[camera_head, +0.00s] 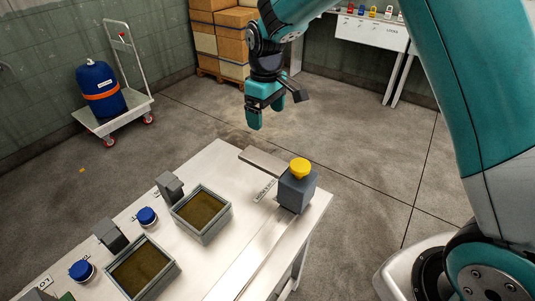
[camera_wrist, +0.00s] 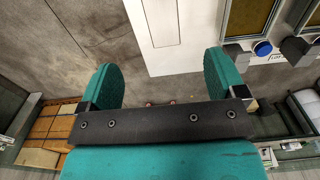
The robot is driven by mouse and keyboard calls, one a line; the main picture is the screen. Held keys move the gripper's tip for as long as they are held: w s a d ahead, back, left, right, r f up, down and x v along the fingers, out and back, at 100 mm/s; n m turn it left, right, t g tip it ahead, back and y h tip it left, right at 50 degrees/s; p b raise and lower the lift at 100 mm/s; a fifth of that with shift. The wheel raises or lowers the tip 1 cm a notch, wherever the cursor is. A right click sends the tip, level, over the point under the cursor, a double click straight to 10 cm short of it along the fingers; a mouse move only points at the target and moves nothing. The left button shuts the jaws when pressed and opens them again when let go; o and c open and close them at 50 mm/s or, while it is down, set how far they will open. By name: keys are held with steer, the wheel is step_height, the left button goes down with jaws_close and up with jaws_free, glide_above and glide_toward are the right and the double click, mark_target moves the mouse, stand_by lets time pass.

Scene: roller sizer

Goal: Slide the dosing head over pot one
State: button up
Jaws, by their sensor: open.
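The dosing head seems to be the dark grey block (camera_head: 296,194) with a yellow knob (camera_head: 300,168) on top. It stands at the right end of a pale strip along the table. Two square grey-rimmed containers with brown contents sit to its left, a farther one (camera_head: 203,237) and a nearer one (camera_head: 117,292); I cannot tell which is pot one. My gripper (camera_head: 267,106) is open and empty, above and beyond the table's far edge, apart from the block. In the wrist view its teal fingers (camera_wrist: 160,80) are spread with nothing between them.
Blue-capped items (camera_head: 147,217) and grey blocks (camera_head: 170,187) stand along the table's left side. The white table (camera_head: 225,165) has a grey bar (camera_head: 263,160) near the block. A trolley (camera_head: 125,105) with a blue drum and stacked boxes (camera_head: 222,45) stand behind. The floor between is clear.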

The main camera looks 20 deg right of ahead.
mark_target(267, 160)
step_height(267, 160, down, 16)
steer(key=p, duration=0.4)
steer(key=shift+r, duration=0.15)
steer(key=shift+c, duration=0.2)
